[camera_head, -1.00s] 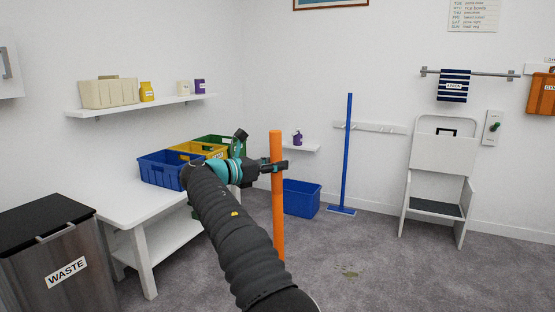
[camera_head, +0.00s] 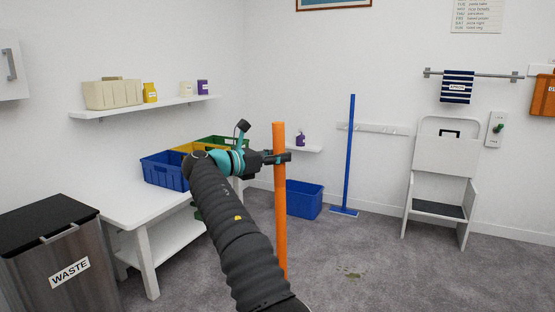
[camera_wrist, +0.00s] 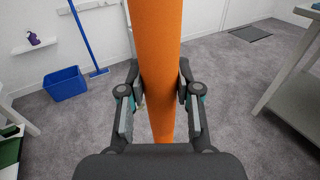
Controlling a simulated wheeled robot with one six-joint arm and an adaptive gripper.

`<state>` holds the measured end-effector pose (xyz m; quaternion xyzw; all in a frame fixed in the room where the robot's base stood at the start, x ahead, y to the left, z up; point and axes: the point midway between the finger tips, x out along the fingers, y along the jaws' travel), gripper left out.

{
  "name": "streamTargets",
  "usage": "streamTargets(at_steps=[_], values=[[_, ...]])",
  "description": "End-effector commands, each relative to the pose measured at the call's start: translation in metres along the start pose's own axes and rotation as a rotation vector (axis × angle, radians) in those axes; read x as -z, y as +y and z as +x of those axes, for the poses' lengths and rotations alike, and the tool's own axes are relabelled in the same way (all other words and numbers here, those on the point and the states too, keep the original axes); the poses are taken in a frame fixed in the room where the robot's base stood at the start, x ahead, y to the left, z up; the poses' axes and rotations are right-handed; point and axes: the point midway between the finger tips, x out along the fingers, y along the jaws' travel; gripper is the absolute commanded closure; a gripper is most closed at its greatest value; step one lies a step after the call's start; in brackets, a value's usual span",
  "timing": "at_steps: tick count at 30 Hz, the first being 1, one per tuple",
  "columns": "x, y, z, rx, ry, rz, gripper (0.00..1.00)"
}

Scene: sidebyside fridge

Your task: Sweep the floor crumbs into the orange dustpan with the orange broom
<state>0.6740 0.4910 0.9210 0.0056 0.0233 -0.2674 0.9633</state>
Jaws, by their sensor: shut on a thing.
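My gripper (camera_head: 279,158) is shut on the upright orange broom handle (camera_head: 280,205), near its upper part. In the wrist view the handle (camera_wrist: 156,60) passes between the two fingers of the gripper (camera_wrist: 158,95). The broom's lower end and head are hidden. A small patch of crumbs (camera_head: 349,273) lies on the grey floor, right of the handle. No orange dustpan on the floor shows. An orange item (camera_head: 545,95) with partly cut-off lettering hangs on the wall at the right edge; I cannot tell what it is.
A blue bin (camera_head: 304,200) and a blue broom (camera_head: 349,160) stand by the back wall. A white step stool (camera_head: 440,165) stands at right. A white table (camera_head: 140,208) with bins and a waste bin (camera_head: 62,255) are at left. The floor around the crumbs is clear.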

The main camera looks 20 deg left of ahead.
Motion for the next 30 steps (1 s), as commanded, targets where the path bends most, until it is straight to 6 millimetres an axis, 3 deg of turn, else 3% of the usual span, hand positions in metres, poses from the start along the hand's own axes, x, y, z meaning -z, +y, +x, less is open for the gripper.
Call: streamTargets(at_steps=[11, 30], values=[[0.003, -0.006, 0.003, 0.0, -0.002, 0.004, 1.0], [0.003, -0.048, 0.023, 0.0, -0.002, 0.005, 1.0]])
